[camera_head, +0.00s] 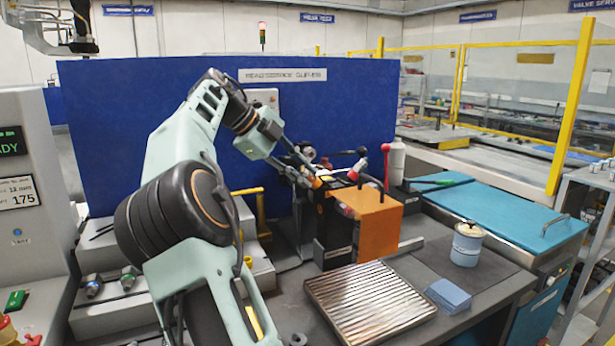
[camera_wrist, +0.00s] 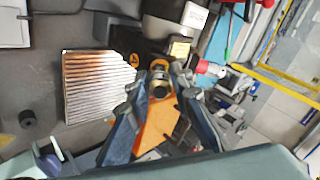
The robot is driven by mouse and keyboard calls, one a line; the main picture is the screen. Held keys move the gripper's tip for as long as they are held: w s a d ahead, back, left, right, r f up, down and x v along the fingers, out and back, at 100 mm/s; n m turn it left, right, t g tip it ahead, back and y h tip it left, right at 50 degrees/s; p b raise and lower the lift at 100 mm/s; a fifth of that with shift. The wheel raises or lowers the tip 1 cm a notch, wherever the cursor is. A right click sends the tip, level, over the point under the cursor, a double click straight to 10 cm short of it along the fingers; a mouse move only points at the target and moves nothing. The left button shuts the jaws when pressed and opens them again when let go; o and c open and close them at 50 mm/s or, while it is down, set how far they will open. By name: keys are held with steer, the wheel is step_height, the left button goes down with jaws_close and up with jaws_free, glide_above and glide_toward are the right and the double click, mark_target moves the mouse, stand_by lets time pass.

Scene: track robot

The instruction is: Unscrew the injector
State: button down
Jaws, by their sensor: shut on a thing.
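My gripper (camera_head: 312,178) is at the top of the fixture with the orange block (camera_head: 375,222), at the middle of the bench. In the wrist view my gripper (camera_wrist: 161,84) has its two fingers closed on either side of a small round metal part with a dark end, which looks like the injector (camera_wrist: 160,80). The injector sits by the orange block and the dark body of the fixture. In the head view the gripper and fixture parts hide it. I cannot tell whether its thread is engaged.
A ribbed metal tray (camera_head: 370,303) lies in front of the fixture. Right of it are blue cloths (camera_head: 449,296) and a lidded tin (camera_head: 467,245). A red-knobbed lever (camera_head: 386,150) and a white bottle (camera_head: 397,160) stand close to my gripper. A blue panel (camera_head: 120,130) rises behind.

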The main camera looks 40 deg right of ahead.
steer(key=shift+r, duration=0.1)
stand_by(0.3)
steer(key=shift+r+n+p, duration=0.1)
steer(key=shift+n+p, duration=0.55)
steer(key=shift+n, duration=0.35)
steer(key=n+p, duration=0.2)
steer(key=n, duration=0.2)
steer(key=shift+n+p, duration=0.3)
steer(key=shift+n, duration=0.1)
steer(key=n+p, duration=0.3)
steer(key=n, duration=0.1)
steer(key=shift+n, duration=0.7)
